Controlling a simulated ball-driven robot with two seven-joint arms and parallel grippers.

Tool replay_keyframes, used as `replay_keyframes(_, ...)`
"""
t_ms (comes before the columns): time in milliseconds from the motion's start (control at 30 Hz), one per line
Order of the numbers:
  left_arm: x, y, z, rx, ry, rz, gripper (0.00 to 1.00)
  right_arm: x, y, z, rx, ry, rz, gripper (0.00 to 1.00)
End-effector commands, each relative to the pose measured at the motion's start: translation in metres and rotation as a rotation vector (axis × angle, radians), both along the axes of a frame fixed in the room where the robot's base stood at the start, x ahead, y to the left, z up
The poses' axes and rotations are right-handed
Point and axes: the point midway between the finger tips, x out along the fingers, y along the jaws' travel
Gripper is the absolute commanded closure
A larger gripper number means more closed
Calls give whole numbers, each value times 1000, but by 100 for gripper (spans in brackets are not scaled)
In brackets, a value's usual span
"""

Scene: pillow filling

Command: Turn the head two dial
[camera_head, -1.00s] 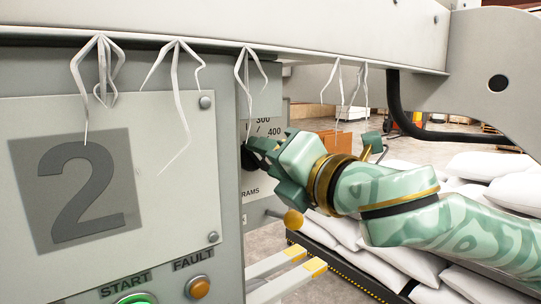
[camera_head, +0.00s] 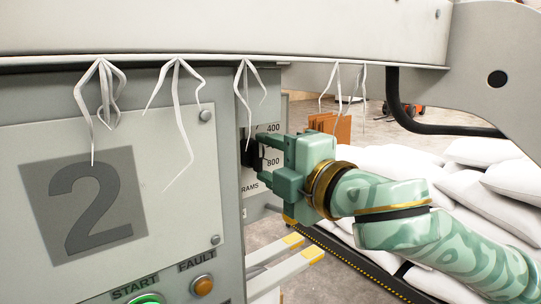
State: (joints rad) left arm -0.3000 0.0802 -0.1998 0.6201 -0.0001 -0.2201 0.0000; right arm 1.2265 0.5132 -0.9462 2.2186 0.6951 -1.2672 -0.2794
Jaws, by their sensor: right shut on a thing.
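The head two dial (camera_head: 246,154) is a dark knob on the side face of the grey machine, beside the panel with a large 2 (camera_head: 85,200). My right gripper (camera_head: 262,163) reaches in from the right and is shut on the dial, with a finger above and a finger below. The gripper hides part of the dial and its scale. My left gripper is not in view.
A green START button (camera_head: 147,300) and an orange FAULT light (camera_head: 202,285) are on the panel. White strips (camera_head: 178,80) hang from the beam above. White pillows (camera_head: 400,165) lie on a pallet at right. A black cable (camera_head: 420,125) curves above my arm.

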Motion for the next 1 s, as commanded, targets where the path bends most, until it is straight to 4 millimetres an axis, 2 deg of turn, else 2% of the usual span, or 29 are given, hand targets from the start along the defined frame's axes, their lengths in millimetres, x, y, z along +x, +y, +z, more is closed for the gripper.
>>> replay_keyframes(467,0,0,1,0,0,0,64,0,-1,1,13,6,-3,76)
replay_keyframes(500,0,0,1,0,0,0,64,0,-1,1,13,6,-2,50)
replay_keyframes(567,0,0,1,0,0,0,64,0,-1,1,13,7,-2,33)
replay_keyframes(600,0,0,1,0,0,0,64,0,0,1,13,7,-2,31)
replay_keyframes(867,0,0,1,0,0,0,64,-1,-1,0,13,8,0,31)
replay_keyframes(1000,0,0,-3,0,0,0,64,-10,-8,-1,12,7,-1,31)
